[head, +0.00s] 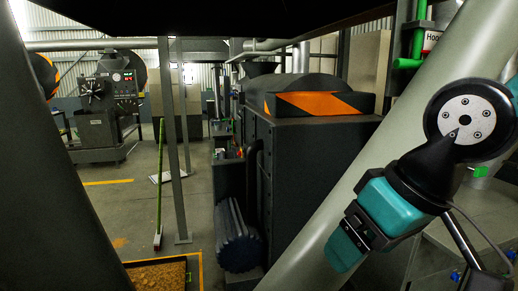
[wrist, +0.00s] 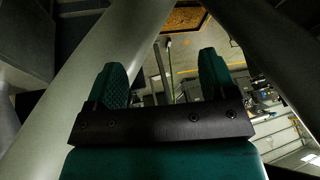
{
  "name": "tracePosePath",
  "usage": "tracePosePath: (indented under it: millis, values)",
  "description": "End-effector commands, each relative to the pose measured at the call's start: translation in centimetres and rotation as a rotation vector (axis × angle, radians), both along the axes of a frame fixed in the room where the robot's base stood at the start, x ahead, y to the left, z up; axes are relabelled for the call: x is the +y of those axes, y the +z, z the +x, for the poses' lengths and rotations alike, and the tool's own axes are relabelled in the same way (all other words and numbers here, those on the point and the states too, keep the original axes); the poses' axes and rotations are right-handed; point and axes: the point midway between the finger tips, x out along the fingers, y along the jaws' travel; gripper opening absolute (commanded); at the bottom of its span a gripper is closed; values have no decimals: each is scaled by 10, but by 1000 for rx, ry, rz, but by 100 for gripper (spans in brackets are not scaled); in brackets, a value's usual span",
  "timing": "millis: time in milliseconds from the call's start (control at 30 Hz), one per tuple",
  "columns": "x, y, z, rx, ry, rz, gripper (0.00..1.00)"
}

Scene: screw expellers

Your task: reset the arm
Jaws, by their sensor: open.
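My gripper (wrist: 164,88) shows in the wrist view with its two teal fingers apart and nothing between them. In the head view my gripper (head: 347,248) hangs at the lower right, at the end of my teal and black wrist. It lies in front of a thick, slanted grey-green pipe (head: 400,130). I cannot tell in the head view whether it touches the pipe. In the wrist view, slanted pale pipes (wrist: 95,80) rise on both sides of the fingers.
A dark machine housing (head: 310,170) with an orange-striped guard (head: 315,104) stands mid-view. A tray of brown material (head: 158,275) lies on the floor at lower left. A green-handled broom (head: 160,190) stands near a post (head: 172,130). Open floor (head: 115,205) lies at left.

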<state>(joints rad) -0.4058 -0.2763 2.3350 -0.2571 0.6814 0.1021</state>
Motion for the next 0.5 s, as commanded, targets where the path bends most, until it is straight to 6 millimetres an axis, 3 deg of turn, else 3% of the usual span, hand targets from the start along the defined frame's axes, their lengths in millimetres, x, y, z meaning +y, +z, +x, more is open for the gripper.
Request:
tracePosePath:
  millis: [33, 100, 200, 300, 500]
  values:
    - [-9, -19, -20, 63, 31, -8, 78]
    - [-15, -36, -44, 134, 83, -6, 78]
    - [-19, -50, -68, 197, 130, 4, 78]
    - [-21, -56, -78, 225, 151, 10, 78]
    - [-21, -56, -79, 226, 155, 10, 78]
